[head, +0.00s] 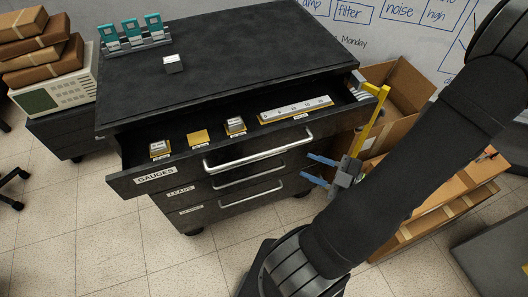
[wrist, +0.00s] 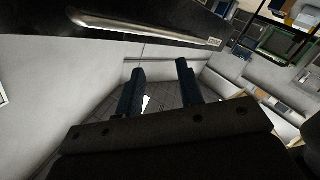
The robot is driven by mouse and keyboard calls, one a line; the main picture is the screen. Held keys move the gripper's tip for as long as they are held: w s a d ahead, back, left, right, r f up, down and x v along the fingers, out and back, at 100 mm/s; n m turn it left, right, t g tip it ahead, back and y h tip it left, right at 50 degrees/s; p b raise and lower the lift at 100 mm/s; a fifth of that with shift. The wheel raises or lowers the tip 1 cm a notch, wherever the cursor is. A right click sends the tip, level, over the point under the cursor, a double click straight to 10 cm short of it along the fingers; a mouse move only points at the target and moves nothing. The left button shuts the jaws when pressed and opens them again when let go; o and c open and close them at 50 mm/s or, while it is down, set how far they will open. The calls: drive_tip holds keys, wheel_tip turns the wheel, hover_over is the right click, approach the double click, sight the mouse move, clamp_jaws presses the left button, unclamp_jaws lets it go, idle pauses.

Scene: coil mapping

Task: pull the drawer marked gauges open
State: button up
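The drawer marked GAUGES (head: 150,180) is the top drawer of a black cabinet (head: 215,60). It stands pulled out, with its inside in view. Its silver bar handle (head: 258,152) runs along the front, and a silver bar handle also shows at the top of the wrist view (wrist: 140,27). My gripper (head: 315,170) is to the right of the handle, in front of the cabinet and apart from the handle. In the wrist view its two blue fingers (wrist: 160,75) are spread with nothing between them.
The open drawer holds small blocks on yellow pads and a long white strip (head: 295,109). The LEADS drawer (head: 181,191) and another below it are shut. Cardboard boxes (head: 400,90) stand right of the cabinet. A small grey block (head: 174,64) and teal holders (head: 132,32) are on top.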

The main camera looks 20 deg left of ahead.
sight(268, 154)
drive_tip(key=a+n, duration=0.3)
drive_tip(key=a, duration=0.1)
drive_tip(key=a+f+n+g, duration=0.1)
drive_tip(key=a+n, duration=0.3)
drive_tip(key=a, duration=0.1)
drive_tip(key=a+f+n+g, duration=0.1)
drive_tip(key=a+n, duration=0.3)
drive_tip(key=a, duration=0.1)
drive_tip(key=shift+w+f, duration=0.15)
drive_tip(key=shift+w, duration=0.05)
idle(0.6)
drive_tip(key=shift+c, duration=0.4)
clamp_jaws()
